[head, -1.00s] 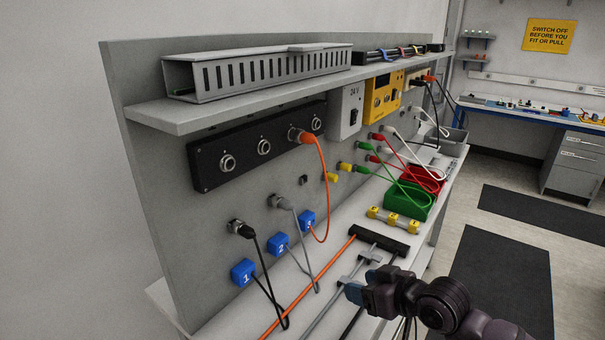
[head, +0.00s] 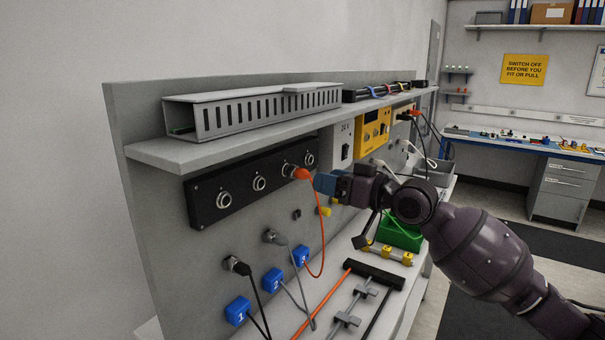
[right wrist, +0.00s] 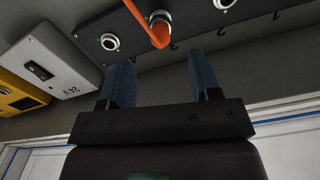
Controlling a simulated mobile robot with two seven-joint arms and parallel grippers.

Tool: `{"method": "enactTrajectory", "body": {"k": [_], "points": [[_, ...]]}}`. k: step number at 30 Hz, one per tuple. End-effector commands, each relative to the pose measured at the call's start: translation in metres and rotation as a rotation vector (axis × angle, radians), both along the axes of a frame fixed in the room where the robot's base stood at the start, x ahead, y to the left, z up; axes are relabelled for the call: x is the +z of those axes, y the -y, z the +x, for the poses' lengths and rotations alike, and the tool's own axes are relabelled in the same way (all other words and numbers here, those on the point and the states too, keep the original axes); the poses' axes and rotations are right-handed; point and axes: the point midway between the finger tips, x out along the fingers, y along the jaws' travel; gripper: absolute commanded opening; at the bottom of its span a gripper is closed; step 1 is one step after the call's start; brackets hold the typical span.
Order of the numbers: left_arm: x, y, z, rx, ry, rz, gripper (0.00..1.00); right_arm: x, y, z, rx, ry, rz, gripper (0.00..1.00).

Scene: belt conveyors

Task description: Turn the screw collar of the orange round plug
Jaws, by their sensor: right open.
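The orange round plug (head: 300,173) sits in a round socket of the black panel (head: 240,188), with its orange cable hanging down in a loop. In the right wrist view the orange plug (right wrist: 159,30) shows between and beyond the fingertips, in front of its metal socket ring. My right gripper (head: 318,182) is open, its blue fingers just right of the plug in the head view. In the right wrist view the gripper (right wrist: 155,75) has a wide gap with nothing held. My left gripper is out of view.
Two empty sockets are on the panel's left. A grey slotted duct (head: 255,110) lies on the shelf (head: 180,152) above. A grey 24 V box (head: 342,145) is right of the panel. Blue numbered blocks (head: 272,280) with cables are below. A green bin (head: 400,236) stands behind my arm.

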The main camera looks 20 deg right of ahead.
Motion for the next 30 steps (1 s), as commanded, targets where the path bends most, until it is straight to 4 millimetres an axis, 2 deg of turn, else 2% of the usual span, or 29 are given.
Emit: {"method": "enactTrajectory", "body": {"k": [6, 12, 26, 30], "points": [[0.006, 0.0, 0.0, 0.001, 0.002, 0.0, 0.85, 0.001, -0.024, 0.03, 0.001, 0.0, 0.002, 0.57], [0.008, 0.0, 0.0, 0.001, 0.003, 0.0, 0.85, 0.001, -0.038, 0.049, 0.0, -0.001, 0.001, 0.57], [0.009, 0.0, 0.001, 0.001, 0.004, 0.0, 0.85, -0.001, -0.044, 0.056, -0.001, -0.001, -0.001, 0.57], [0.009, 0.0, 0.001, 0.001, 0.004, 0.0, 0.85, -0.001, -0.044, 0.056, -0.001, -0.001, -0.001, 0.36]]}}
